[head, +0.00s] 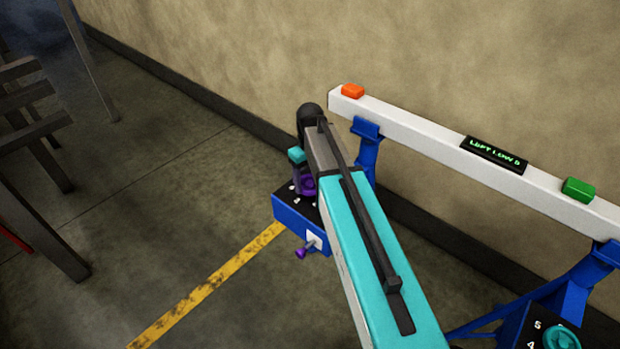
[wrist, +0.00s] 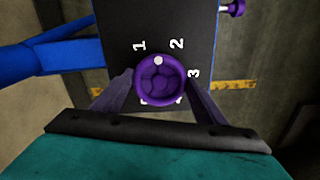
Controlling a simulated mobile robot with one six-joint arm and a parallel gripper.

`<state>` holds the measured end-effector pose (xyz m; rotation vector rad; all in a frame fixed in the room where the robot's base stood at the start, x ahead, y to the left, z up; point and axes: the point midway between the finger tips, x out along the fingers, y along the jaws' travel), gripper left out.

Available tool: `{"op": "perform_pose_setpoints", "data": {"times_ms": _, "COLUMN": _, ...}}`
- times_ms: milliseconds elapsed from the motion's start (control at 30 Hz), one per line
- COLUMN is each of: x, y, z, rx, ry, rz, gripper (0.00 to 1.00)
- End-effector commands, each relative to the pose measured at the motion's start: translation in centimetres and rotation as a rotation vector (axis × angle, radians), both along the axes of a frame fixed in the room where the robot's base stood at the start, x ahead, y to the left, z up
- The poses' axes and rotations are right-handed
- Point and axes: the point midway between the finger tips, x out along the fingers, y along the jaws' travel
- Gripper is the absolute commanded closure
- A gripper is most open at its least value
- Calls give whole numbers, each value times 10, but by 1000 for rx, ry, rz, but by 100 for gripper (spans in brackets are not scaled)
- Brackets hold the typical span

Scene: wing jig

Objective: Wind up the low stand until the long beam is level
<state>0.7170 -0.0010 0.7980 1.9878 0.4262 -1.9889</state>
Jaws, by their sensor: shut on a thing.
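The long white beam (head: 420,145) rests on two blue stands along the wall, the left stand (head: 367,158) and the right stand (head: 600,257). Its black display (head: 494,155) appears to read "LEFT LOW 5". The left stand's box has a black numbered face (wrist: 112,30) with a purple knob (wrist: 159,82). The knob's white dot points between 1 and 2. My gripper (wrist: 160,92) is shut on this knob, one finger on each side. In the head view my arm partly hides the knob (head: 308,186) and the left stand.
An orange block (head: 353,90) and a green block (head: 579,189) sit on the beam. A purple-headed pin (head: 301,252) sticks out of the left box. A teal knob (head: 562,338) is on the right stand. Dark racks (head: 35,150) stand at left; the floor between is clear.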

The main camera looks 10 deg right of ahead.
Motion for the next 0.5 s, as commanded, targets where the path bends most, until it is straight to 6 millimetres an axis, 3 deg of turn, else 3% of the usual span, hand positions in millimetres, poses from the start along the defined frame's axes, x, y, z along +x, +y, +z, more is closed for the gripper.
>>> {"op": "perform_pose_setpoints", "data": {"times_ms": 500, "x": 1, "y": 2, "z": 1, "rx": 1, "ry": -2, "rz": -412, "gripper": 56}}
